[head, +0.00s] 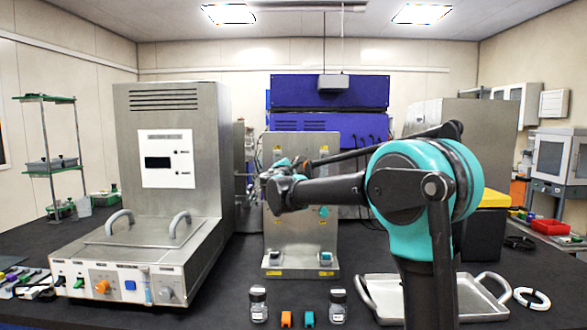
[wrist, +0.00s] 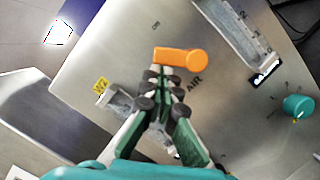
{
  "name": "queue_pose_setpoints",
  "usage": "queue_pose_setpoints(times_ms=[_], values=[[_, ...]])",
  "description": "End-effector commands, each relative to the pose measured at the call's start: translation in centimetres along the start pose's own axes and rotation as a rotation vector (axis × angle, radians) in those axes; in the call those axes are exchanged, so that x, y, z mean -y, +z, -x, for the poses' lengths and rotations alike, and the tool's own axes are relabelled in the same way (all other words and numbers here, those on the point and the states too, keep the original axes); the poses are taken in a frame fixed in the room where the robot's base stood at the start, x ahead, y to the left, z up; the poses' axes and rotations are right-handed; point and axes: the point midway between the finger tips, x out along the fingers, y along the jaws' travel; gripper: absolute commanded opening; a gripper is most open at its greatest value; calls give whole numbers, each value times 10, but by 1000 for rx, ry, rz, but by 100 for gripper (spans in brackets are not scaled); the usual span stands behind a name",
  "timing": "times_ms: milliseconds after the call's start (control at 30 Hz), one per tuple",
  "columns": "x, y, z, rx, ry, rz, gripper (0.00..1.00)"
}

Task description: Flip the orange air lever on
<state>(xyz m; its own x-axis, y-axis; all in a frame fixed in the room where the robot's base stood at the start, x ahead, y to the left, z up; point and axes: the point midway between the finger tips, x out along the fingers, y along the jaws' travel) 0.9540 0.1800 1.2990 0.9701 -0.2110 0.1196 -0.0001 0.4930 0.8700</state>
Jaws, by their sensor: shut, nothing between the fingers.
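The orange air lever (wrist: 180,57) is on a metal panel (wrist: 120,50) in the wrist view. Its round end is to the right and its flat arm points left in that view. Black letters reading AIR are printed beside it. My gripper (wrist: 166,80) is shut and empty, with its fingertips just below the lever's arm in the wrist view. I cannot tell whether they touch it. In the head view the metal panel (head: 285,232) stands upright at the centre. My arm hides the lever and most of the gripper there.
A teal knob (wrist: 298,106) is on the same panel, to the lever's right. A clear tube gauge (wrist: 235,35) lies beyond the lever. A large steel unit (head: 165,105) stands at left. Small bottles (head: 258,304) stand in front of the panel. A metal tray (head: 380,300) is at right.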

Motion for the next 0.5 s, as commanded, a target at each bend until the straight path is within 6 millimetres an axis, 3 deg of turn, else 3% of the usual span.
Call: queue_pose_setpoints(times_ms=[500], values=[[-9,19,-5,1,-103,-408,0]])
